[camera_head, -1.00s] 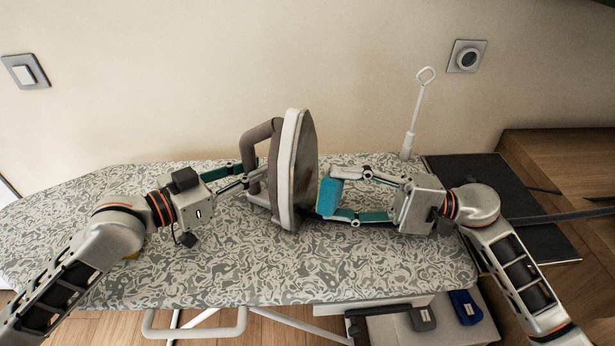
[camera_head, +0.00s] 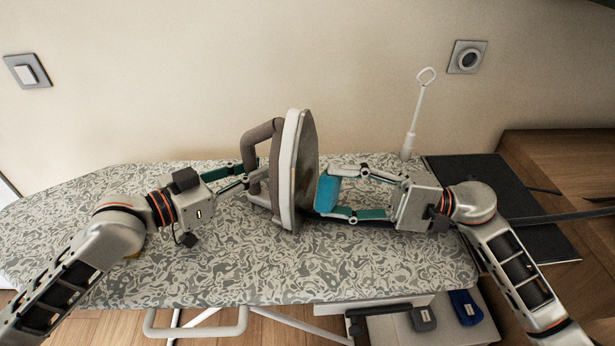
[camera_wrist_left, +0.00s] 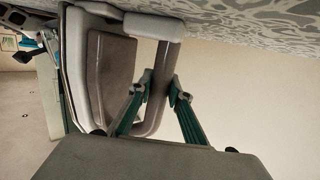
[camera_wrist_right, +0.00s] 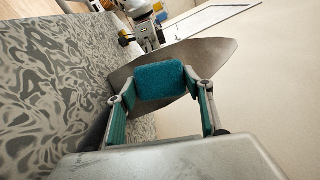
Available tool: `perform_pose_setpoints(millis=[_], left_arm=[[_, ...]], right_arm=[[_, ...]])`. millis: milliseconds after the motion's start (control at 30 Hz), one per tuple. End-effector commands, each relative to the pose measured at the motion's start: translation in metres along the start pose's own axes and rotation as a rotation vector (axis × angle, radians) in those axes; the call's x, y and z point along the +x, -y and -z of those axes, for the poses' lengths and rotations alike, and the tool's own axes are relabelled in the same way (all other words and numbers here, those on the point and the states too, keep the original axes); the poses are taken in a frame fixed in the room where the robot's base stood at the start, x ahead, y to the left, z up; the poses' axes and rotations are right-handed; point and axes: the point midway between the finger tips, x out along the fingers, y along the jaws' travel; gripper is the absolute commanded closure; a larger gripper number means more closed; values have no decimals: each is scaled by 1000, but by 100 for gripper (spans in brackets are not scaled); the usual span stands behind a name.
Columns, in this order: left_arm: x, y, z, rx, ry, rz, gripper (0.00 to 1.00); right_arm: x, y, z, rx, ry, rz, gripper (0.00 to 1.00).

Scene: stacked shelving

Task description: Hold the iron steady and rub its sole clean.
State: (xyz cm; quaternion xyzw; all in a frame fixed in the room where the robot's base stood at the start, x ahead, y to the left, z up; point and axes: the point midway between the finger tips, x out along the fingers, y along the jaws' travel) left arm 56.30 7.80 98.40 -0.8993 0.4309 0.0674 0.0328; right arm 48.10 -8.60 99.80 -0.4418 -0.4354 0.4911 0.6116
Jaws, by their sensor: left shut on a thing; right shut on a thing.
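The iron (camera_head: 288,170) stands upright on the patterned ironing board (camera_head: 150,270), its metal sole (camera_head: 306,165) facing right and its grey handle facing left. My left gripper (camera_head: 250,180) is shut on the iron's handle, which shows between the fingers in the left wrist view (camera_wrist_left: 158,92). My right gripper (camera_head: 340,195) is shut on a blue sponge (camera_head: 327,194). The sponge is at the lower part of the sole; in the right wrist view it (camera_wrist_right: 160,82) lies in front of the sole (camera_wrist_right: 205,62). Whether it touches the sole is hard to tell.
A white rod with a loop (camera_head: 418,115) rises at the board's back right. A dark mat (camera_head: 480,190) lies on a wooden surface at right. Blue and grey items (camera_head: 466,307) sit below the board's front right.

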Motion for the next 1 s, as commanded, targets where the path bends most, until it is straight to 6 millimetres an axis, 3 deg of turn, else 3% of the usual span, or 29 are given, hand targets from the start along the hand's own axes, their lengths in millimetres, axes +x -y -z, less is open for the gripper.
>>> perform_pose_setpoints(millis=[433,1000], left_arm=[[0,-1,1,-2,-4,-2,97],[0,-1,1,-2,-4,-1,97]], right_arm=[[-4,0,12,2,-4,-3,66],[3,-9,-4,10,-2,-2,66]])
